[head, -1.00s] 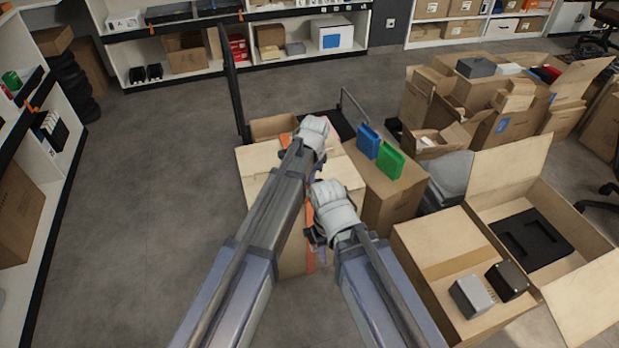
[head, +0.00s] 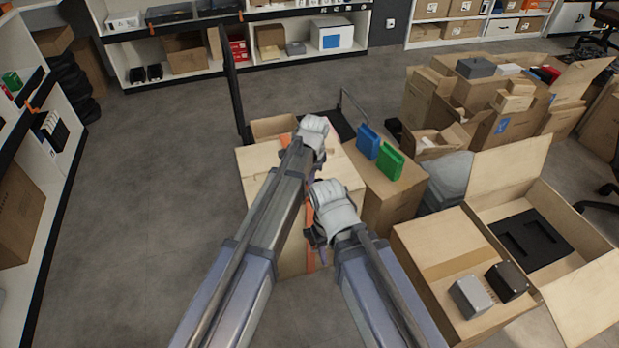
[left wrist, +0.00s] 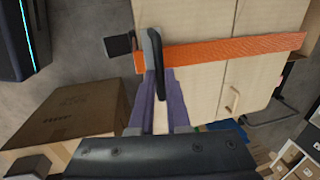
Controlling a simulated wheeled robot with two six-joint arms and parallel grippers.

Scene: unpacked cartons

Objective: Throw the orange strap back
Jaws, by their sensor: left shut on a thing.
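In the head view parts of the strap (head: 310,252) show at the near side of the same carton (head: 258,165), between my arms. My left gripper (left wrist: 160,72) has its purple fingers at one end of the strap and is shut on it. In the head view its fingertips are mostly hidden by the arm. My right gripper (head: 319,240) is low over the near side of the carton. Its jaw gap cannot be made out.
A blue box (head: 368,142) and a green box (head: 390,160) stand on the carton to the right. Open cartons (head: 590,215) and a carton with a grey box (head: 470,297) fill the right. Shelves line the left and back. The floor (head: 150,200) on the left is clear.

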